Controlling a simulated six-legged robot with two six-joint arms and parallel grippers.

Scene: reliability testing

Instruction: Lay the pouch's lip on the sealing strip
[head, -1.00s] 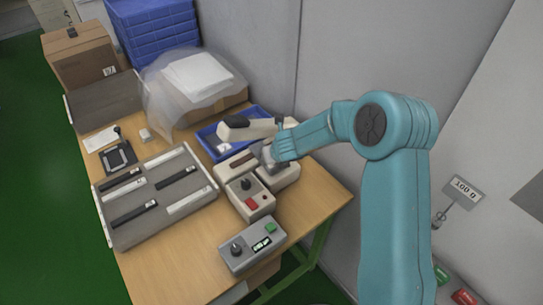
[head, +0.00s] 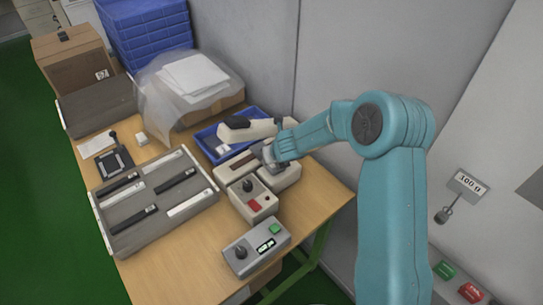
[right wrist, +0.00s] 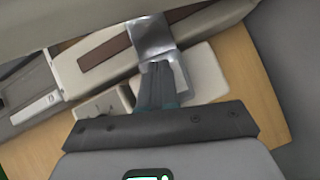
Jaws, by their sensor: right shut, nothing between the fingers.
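The sealer (head: 237,168) is a cream unit on the wooden table, with a dark brown sealing strip (right wrist: 105,50) along its top. Its cream upper arm (head: 262,128), with a black end, is raised behind it. A silvery pouch (right wrist: 150,36) lies across the strip in the right wrist view; it also shows, small, in the head view (head: 266,154). My right gripper (right wrist: 161,72) is shut and empty, its fingertips over the near part of the pouch and hiding some of it. Whether they touch it is unclear. My left gripper is in neither view.
A control box (head: 252,197) with a knob and red button adjoins the sealer. A slotted tray (head: 125,232) is left, a blue bin (head: 206,142) behind. Bare tabletop (head: 190,255) lies between.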

